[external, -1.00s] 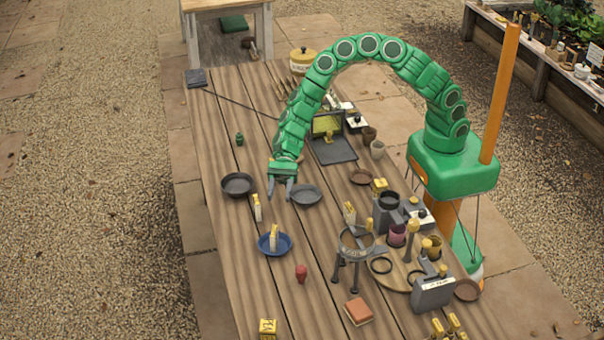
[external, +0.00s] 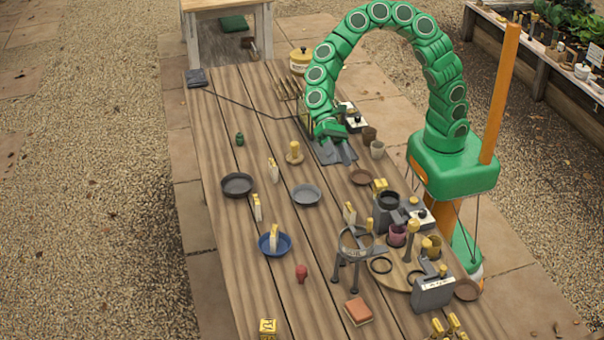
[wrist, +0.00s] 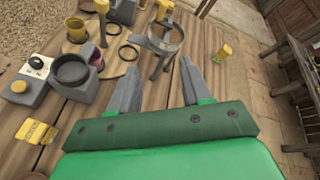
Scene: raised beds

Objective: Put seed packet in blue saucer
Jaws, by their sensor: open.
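The blue saucer (external: 288,246) sits on the table, left of centre in the external view. A slim upright cream-and-yellow piece (external: 274,233) stands in it, perhaps a seed packet; its print is too small to read. Similar pieces stand on the table behind the saucer (external: 257,209), farther back (external: 272,170) and by the ring stand (external: 349,212). A flat yellow packet-like piece (wrist: 38,131) lies at the left of the wrist view. My gripper (external: 343,154) is open and empty at the back right, over a dark panel, well away from the saucer. Its spread fingers (wrist: 160,68) show in the wrist view.
A dark dish (external: 237,185) and a grey dish (external: 306,195) lie behind the saucer. A ring stand (external: 356,240) and several pots and boxes crowd the right side. A red piece (external: 301,273) stands in front of the saucer. The left table edge is mostly clear.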

